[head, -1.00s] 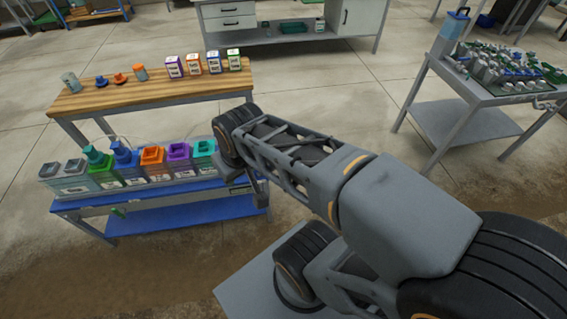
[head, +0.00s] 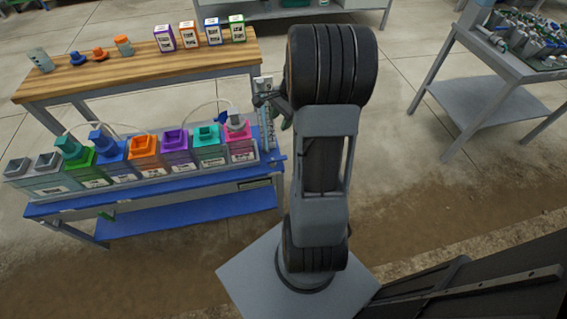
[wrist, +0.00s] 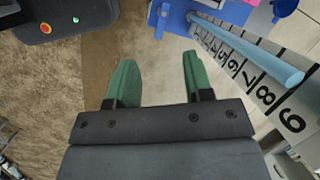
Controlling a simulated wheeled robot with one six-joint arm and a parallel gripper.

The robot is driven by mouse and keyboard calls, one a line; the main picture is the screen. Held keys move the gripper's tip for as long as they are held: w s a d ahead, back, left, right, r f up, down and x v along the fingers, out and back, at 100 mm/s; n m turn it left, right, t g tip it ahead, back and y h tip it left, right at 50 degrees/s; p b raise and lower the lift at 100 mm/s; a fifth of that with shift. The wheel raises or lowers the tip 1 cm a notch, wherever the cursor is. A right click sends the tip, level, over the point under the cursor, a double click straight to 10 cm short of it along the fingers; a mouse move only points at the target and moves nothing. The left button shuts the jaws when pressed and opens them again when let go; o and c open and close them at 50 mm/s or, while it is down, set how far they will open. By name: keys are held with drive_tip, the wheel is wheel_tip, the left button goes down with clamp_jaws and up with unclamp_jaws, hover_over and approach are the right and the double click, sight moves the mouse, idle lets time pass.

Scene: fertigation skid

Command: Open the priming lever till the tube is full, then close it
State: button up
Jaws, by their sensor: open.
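The tube (wrist: 250,52) shows in the wrist view as a pale blue cylinder along a white scale (wrist: 262,92) with black numbers. I cannot tell its liquid level. It stands upright at the right end of the blue bench in the head view (head: 266,128). A blue part (head: 277,158) juts out near its foot; it may be the priming lever, but I cannot tell. My gripper (wrist: 157,70) has green fingers, open and empty, to the left of the tube in the wrist view. In the head view my arm partly hides it beside the tube.
Several coloured containers (head: 143,148) stand in a row on the blue bench (head: 150,188). Behind it, a wooden-topped bench (head: 140,72) holds small boxes and caps. A grey cart (head: 480,100) with parts stands at the right. Open floor lies between.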

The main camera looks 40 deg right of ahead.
sight(283, 157)
drive_tip(key=d+f+m+y+b, duration=0.1)
drive_tip(key=d+f+m+b, duration=0.1)
drive_tip(key=d+f+m, duration=0.6)
drive_tip(key=a+f+n+b, duration=0.1)
drive_tip(key=f, duration=0.3)
drive_tip(key=w+a+f+n+b, duration=0.1)
drive_tip(key=a+f, duration=0.1)
drive_tip(key=f, duration=0.3)
drive_tip(key=a+f+b, duration=0.1)
drive_tip(key=a+f, duration=0.1)
drive_tip(key=f, duration=0.3)
drive_tip(key=shift+w+a+n, duration=0.15)
drive_tip(key=shift+a+n, duration=0.1)
drive_tip(key=shift+n, duration=0.15)
drive_tip(key=shift+c, duration=0.2)
clamp_jaws()
